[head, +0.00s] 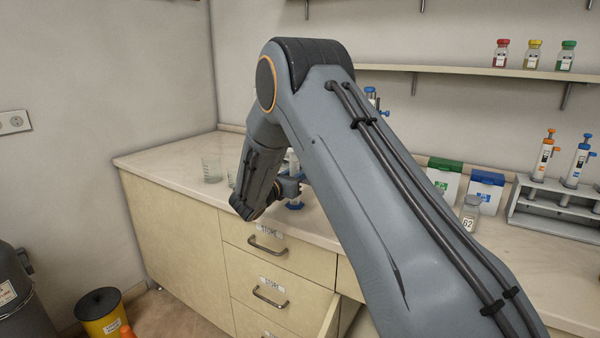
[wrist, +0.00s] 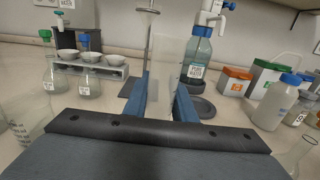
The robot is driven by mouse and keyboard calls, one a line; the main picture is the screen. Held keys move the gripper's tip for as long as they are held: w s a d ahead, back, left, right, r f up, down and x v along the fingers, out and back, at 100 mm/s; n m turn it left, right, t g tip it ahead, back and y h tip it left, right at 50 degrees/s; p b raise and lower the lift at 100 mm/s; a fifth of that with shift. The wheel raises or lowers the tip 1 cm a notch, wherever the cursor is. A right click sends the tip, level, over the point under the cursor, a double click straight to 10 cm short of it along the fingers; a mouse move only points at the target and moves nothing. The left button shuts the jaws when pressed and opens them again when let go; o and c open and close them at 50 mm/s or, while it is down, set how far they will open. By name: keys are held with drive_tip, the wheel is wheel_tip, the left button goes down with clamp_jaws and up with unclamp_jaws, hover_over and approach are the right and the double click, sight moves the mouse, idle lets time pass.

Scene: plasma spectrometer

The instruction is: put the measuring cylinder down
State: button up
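The measuring cylinder (wrist: 165,72) is clear and shows upright between my blue fingers in the wrist view. My gripper (wrist: 170,98) is shut on it. In the head view my arm hides most of the gripper and the cylinder. A blue foot of the cylinder (head: 295,205) shows just below the gripper, at the counter (head: 190,160) near its front edge. I cannot tell whether the foot touches the counter or hangs slightly above it.
A glass beaker (head: 212,169) stands left of my gripper. Beyond the cylinder stands a dispenser bottle (wrist: 198,62), with stoppered flasks (wrist: 52,75) and a bowl rack (wrist: 105,68) to its left. Boxes (wrist: 236,80) and a wash bottle (wrist: 274,103) stand right. A drawer (head: 328,320) is open below.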

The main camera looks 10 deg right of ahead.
drive_tip(key=o, duration=0.4)
drive_tip(key=shift+o, duration=0.2)
drive_tip(key=b+v, duration=0.1)
drive_tip(key=v, duration=1.1)
drive_tip(key=shift+r, duration=0.15)
drive_tip(key=shift+a, duration=0.1)
